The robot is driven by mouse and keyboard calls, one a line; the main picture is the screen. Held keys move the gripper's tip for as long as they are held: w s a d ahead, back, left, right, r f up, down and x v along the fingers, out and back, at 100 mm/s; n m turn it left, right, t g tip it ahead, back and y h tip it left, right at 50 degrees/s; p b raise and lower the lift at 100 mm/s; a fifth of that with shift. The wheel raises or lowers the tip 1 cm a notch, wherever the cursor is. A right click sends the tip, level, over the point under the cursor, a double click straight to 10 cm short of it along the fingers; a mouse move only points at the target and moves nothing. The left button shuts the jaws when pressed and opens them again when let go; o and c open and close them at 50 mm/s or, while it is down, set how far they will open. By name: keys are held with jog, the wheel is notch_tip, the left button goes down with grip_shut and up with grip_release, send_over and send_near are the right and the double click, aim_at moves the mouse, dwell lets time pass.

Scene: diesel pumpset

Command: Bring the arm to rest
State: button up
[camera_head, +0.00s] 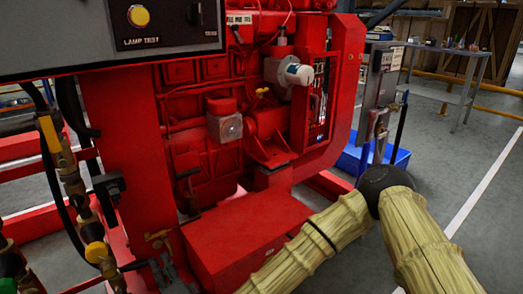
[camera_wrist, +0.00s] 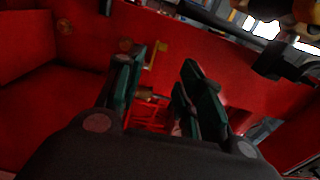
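My gripper (camera_wrist: 163,78) shows in the wrist view with its two dark green fingers apart and nothing clearly held between them. Red metal surfaces lie beyond the fingers. A small brass fitting (camera_wrist: 148,95) shows in the gap, behind the fingers; I cannot tell how far off it is. In the head view my arm, in a yellowish cloth sleeve, bends at a dark joint at the lower right and runs down to the left out of the picture. My gripper is outside that view.
The red diesel engine (camera_head: 205,125) fills the middle of the head view. A grey panel (camera_head: 75,35) with a yellow lamp button is at upper left. Pipes with yellow valves (camera_head: 95,252) stand at left. A yellow handle (camera_wrist: 155,55) shows by the fingers. Open floor (camera_head: 440,150) lies right.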

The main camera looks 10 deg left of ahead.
jog(key=s+d+f+n+g+h, duration=0.3)
jog(key=s+d+f+g, duration=0.1)
jog(key=d+f, duration=0.8)
jog(key=s+d+f+n+g+h, duration=0.3)
jog(key=s+d+f, duration=0.1)
jog(key=d+f, duration=0.75)
jog(key=s+d+f+n+g+h, duration=0.1)
jog(key=s+d+f+g+h, duration=0.2)
jog(key=d, duration=0.8)
jog(key=s+d+f+n+g+h, duration=0.1)
jog(key=s+d+f+h, duration=0.1)
jog(key=s+d, duration=0.65)
jog(key=s+d+f+g+h, duration=0.1)
jog(key=d+f+g+h, duration=0.15)
jog(key=d, duration=1.05)
notch_tip(320, 180, up, 38)
jog(key=p, duration=3.8)
jog(key=shift+a+f+t+p, duration=0.2)
jog(key=shift+t+p, duration=0.1)
jog(key=shift+t, duration=0.15)
jog(key=shift+s+y, duration=0.1)
jog(key=shift+y, duration=0.15)
